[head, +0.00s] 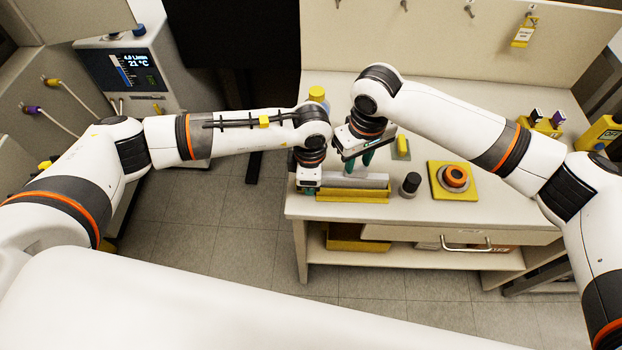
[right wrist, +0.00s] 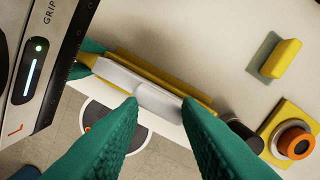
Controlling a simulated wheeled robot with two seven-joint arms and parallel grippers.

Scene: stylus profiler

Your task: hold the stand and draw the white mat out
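The yellow stand (head: 352,196) sits at the table's front left edge. The white mat (head: 362,183) stands in it as a thin upright slab. In the right wrist view the mat (right wrist: 115,76) lies along the yellow stand (right wrist: 135,60). My left gripper (head: 308,187) is at the stand's left end; in the right wrist view its green fingers lie on either side of the yellow end and appear closed on it. My right gripper (head: 358,163) is above the mat. Its green fingers (right wrist: 161,103) are apart, with the mat's top edge showing between their tips; contact is not visible.
A black cylinder (head: 410,184) stands just right of the stand. Further right is an orange-topped button on a yellow base (head: 440,190). A yellow block (head: 402,146) on a grey-green pad is behind. A yellow-capped bottle (head: 317,95) stands behind my left gripper.

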